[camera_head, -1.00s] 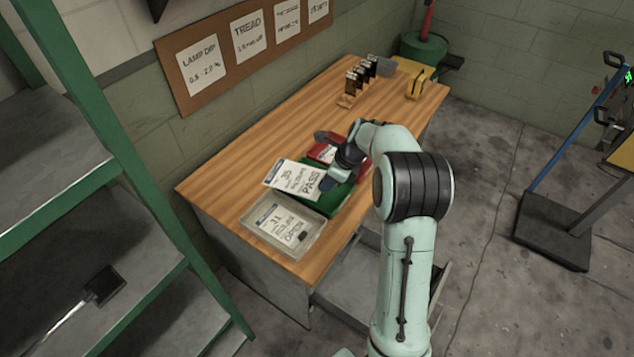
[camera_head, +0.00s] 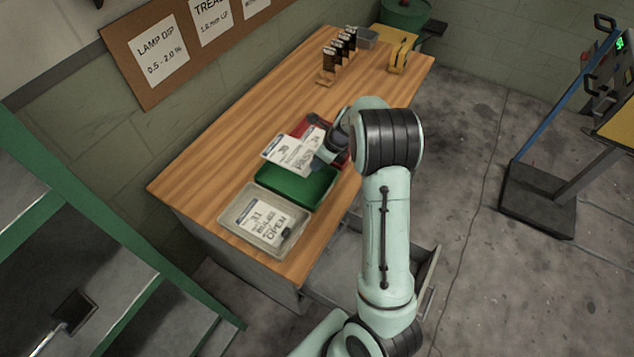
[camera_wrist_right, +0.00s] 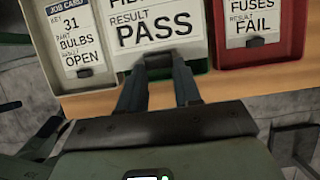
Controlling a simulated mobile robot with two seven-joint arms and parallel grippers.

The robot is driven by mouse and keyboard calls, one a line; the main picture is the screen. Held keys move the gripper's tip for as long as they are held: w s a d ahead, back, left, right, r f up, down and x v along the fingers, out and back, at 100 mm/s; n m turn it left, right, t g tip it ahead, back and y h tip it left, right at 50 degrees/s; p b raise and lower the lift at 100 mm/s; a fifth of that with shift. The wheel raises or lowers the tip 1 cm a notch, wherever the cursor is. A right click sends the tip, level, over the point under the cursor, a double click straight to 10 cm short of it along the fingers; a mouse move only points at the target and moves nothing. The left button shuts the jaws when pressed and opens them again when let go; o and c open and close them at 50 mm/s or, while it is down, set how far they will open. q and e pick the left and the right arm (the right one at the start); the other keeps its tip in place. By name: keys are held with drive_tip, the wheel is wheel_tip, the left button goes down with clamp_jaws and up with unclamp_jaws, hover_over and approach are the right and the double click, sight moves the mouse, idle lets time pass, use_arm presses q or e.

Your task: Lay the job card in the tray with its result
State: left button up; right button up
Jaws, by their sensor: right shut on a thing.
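My right gripper (camera_head: 319,160) is shut on the white job card (camera_head: 286,152), which reads PASS in large letters. In the wrist view the card (camera_wrist_right: 150,28) is gripped at its dark tab, between my fingertips (camera_wrist_right: 160,66). In the head view it overlaps the far end of the green tray (camera_head: 300,190) and the edge of the red tray (camera_head: 335,148); I cannot tell its height. Only a little green rim shows in the wrist view. The grey tray (camera_head: 231,224) holds a card reading 31, BULBS, OPEN. The red tray holds a FUSES, FAIL card (camera_wrist_right: 251,18). My left gripper is out of view.
The trays stand side by side on the wooden bench (camera_head: 215,165). Several dark upright items (camera_head: 340,52) and a yellow object (camera_head: 401,56) stand at its far end. An open drawer (camera_head: 350,260) is below the front edge. Green shelving stands at the left.

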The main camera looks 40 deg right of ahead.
drive_tip(key=b, duration=0.2)
hover_over(317, 189)
drive_tip(key=s, duration=0.2)
drive_tip(key=f, duration=0.8)
drive_tip(key=shift+w+d, duration=0.1)
drive_tip(key=shift+d, duration=0.1)
drive_tip(key=shift+w+f, duration=0.25)
drive_tip(key=shift+f, duration=0.3)
wheel_tip(317, 189, down, 4)
drive_tip(key=shift+b, duration=0.35)
drive_tip(key=shift+r, duration=0.1)
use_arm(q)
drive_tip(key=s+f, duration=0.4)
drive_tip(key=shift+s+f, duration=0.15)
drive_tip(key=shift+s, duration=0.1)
use_arm(e)
drive_tip(key=shift+w+f, duration=0.1)
drive_tip(key=shift+f, duration=0.1)
drive_tip(key=o, duration=1)
drive_tip(key=shift+o, duration=0.2)
drive_tip(key=shift+r, duration=0.1)
